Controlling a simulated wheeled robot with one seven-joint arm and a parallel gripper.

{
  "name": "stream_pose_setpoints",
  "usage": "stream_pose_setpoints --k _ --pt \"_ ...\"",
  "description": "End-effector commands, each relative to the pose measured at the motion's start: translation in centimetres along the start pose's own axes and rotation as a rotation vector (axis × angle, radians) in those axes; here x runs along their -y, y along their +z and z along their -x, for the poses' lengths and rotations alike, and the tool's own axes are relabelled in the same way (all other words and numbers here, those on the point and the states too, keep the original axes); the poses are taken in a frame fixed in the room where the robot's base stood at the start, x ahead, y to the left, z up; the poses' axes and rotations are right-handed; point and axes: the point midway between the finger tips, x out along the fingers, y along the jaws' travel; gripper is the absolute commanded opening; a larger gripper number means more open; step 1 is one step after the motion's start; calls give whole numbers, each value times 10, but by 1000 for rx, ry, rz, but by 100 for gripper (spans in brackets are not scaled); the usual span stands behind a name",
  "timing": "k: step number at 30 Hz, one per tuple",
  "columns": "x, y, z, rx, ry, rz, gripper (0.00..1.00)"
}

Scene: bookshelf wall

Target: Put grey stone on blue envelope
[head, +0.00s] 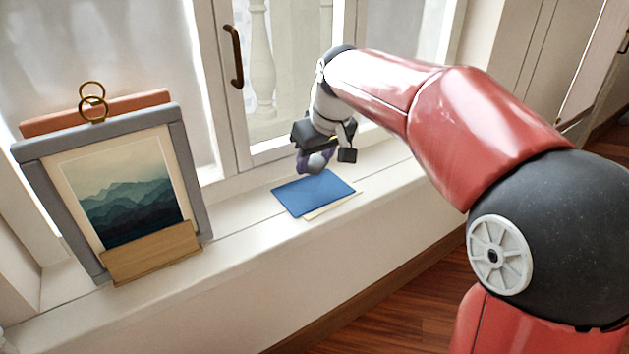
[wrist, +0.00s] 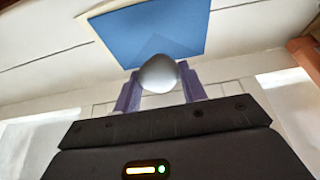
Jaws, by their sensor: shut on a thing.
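The grey stone (wrist: 158,73) is rounded and smooth, and it sits between the purple fingers of my gripper (wrist: 158,88) in the wrist view. My gripper is shut on it. In the head view my gripper (head: 315,162) is at the far edge of the blue envelope, with the grey stone (head: 317,161) partly showing between the fingers. The blue envelope (head: 312,194) lies flat on the white sill; it also shows in the wrist view (wrist: 150,28), beyond the stone. The stone appears to be above the sill; the exact gap to the envelope cannot be told.
A cream paper (head: 334,207) sticks out under the blue envelope. A framed mountain picture (head: 125,195) with a wooden clip stands at the left of the sill (head: 240,245). The window with a brown handle (head: 234,55) is close behind my gripper. The sill between picture and envelope is clear.

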Motion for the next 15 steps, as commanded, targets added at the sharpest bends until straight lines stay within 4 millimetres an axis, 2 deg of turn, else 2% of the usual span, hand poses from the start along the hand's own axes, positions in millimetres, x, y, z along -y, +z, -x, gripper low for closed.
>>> stream_pose_setpoints --k 9,15 --pt "0 16 -36 3 -1 0 15" --pt "0 17 -40 -1 0 0 15"
